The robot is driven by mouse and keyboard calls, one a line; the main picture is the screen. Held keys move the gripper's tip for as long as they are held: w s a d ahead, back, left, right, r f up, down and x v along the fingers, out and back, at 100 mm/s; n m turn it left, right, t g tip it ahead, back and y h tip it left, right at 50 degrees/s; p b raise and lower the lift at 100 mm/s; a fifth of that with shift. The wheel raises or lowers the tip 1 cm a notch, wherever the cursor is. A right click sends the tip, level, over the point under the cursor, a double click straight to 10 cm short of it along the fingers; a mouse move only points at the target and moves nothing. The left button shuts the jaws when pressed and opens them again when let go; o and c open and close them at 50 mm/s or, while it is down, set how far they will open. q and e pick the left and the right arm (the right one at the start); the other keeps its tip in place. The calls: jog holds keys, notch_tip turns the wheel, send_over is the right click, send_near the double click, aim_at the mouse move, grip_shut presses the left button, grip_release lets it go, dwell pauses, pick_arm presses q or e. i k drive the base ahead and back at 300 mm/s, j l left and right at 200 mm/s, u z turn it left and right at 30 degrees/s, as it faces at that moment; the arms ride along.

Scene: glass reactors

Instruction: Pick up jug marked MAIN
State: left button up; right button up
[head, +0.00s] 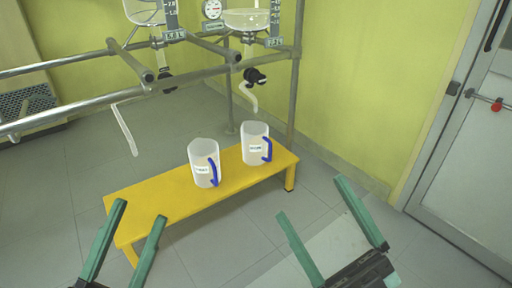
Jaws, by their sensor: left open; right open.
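Two translucent white jugs with blue handles stand upright on a low yellow bench (150,212) in the head view. The left jug (203,152) and the right jug (254,132) each carry a small white label. The lettering is too small for me to tell which one reads MAIN. Both handles are towards the right side of the jugs. My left gripper (140,211) is open and empty, in front of the bench's left end. My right gripper (311,198) is open and empty, to the right of and nearer than the right jug.
A metal pipe frame (200,77) with glass vessels (246,20) and a gauge (212,9) stands behind and above the bench. Outlet tubes (125,130) hang near the jugs. A yellow-green wall (370,80) and a door (480,150) are at right. Grey floor lies open around the bench.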

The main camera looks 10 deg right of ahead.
aim_at(254, 133)
jog(key=l+u, duration=0.1)
jog(key=u, duration=0.75)
jog(key=l+u, duration=0.85)
jog(key=k+l+u, duration=0.15)
jog(key=l, duration=0.25)
jog(key=l+u, duration=0.15)
jog(key=l, duration=0.3)
